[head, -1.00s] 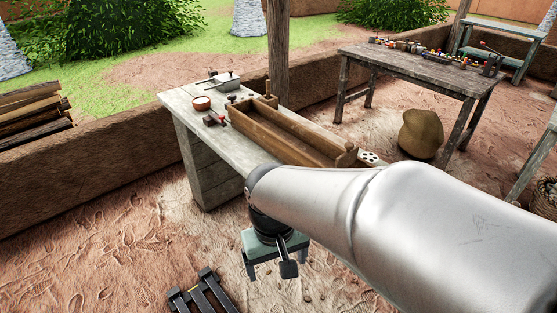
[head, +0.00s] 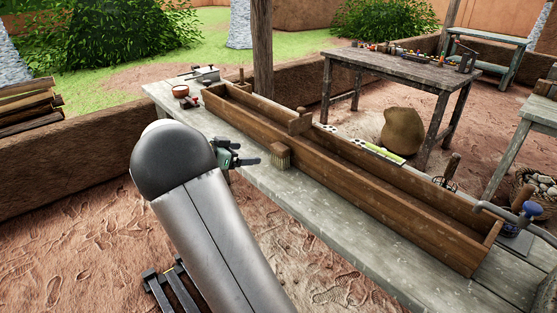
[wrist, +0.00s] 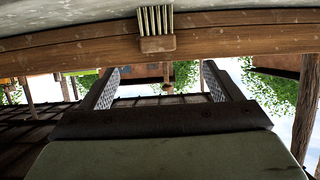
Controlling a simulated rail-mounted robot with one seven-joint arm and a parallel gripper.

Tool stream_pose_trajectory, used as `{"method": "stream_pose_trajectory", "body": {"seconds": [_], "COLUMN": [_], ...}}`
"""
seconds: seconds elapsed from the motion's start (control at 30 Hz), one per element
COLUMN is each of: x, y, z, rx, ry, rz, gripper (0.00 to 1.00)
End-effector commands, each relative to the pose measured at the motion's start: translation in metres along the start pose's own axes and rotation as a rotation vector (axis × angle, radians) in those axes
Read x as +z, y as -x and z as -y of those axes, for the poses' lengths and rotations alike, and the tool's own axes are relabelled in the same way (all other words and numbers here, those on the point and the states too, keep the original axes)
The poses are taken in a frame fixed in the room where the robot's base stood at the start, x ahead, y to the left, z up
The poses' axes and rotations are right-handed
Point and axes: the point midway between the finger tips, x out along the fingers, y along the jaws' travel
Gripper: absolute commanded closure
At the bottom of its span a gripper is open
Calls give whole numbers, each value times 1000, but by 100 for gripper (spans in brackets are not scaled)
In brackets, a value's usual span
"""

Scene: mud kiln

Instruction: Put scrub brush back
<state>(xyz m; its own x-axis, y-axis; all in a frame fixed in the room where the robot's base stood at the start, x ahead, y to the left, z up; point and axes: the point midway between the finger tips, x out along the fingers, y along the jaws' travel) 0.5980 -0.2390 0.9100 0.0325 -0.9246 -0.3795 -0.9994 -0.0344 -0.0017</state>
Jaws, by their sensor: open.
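The scrub brush (head: 280,155), with a wooden block and pale bristles, stands bristles down on the table (head: 325,235) against the front wall of the long wooden trough (head: 370,201). My gripper (head: 242,153) is open and empty, a short way left of the brush, with its fingers toward it. In the upside-down wrist view, the brush (wrist: 157,43) shows bristles up, beyond and above the gap between the fingers (wrist: 160,82). It is apart from both fingers. My arm hides part of the table's front side.
A red-brown bowl (head: 181,91) and small tools lie at the table's far left. A sack (head: 402,131) and another table (head: 400,70) stand behind. The table strip right of the brush is clear.

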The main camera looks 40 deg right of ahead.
Motion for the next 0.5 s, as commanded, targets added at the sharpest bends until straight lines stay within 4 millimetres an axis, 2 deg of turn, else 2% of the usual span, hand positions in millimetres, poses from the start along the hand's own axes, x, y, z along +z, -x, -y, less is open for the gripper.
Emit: {"method": "stream_pose_trajectory", "body": {"seconds": [0.1, 0.3, 0.5], "x": [-1, 0, 1], "y": [-29, -69, -89], "z": [-1, -2, 0], "rx": [4, 3, -1], "ry": [1, 2, 2], "rz": [1, 3, 4], "gripper": [15, 15, 15]}}
